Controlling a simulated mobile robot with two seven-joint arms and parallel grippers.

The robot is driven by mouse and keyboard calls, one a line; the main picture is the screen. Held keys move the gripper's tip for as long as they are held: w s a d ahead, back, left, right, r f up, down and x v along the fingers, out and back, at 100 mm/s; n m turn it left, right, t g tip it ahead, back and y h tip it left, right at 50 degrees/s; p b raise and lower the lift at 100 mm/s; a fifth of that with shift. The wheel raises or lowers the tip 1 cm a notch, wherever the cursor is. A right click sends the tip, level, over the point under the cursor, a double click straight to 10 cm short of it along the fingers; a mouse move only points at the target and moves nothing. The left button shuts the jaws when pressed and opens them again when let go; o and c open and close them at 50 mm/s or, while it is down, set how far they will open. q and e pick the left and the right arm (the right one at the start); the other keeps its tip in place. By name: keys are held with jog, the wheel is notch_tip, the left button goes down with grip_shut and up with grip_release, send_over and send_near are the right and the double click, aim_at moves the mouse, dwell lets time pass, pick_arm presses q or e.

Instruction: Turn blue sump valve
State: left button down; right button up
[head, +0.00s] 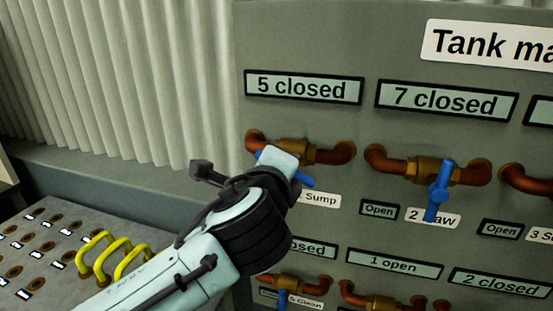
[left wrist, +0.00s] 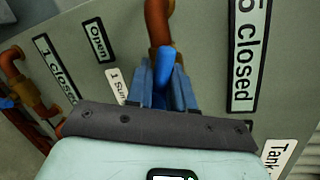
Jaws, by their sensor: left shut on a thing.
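The sump valve (head: 300,152) is a brass body on a copper pipe at the upper left of the grey panel. Its blue handle (head: 306,181) shows only in part behind my left gripper (head: 278,165), with the end sticking out at lower right. In the left wrist view, my gripper's two fingers (left wrist: 163,88) stand on both sides of the blue handle (left wrist: 165,66) and are shut on it. The copper pipe (left wrist: 158,22) runs beyond it. The display above the valve reads "5 closed" (head: 303,87). My right gripper is not in view.
The raw valve (head: 437,188), its blue handle hanging down, is right of the sump valve under a "7 closed" display (head: 447,101). More valves sit below.

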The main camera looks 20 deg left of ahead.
pick_arm(q)
jog(key=n, duration=0.1)
jog(key=f+n+h, duration=0.1)
jog(key=n, duration=0.1)
jog(key=shift+n+h, duration=0.3)
dwell(0.5)
jog(key=c, duration=1.1)
grip_release()
jog(key=shift+r, duration=0.1)
jog(key=v, duration=1.3)
jog(key=shift+s+a+r, duration=0.1)
jog(key=shift+r, duration=0.15)
jog(key=shift+s, duration=0.1)
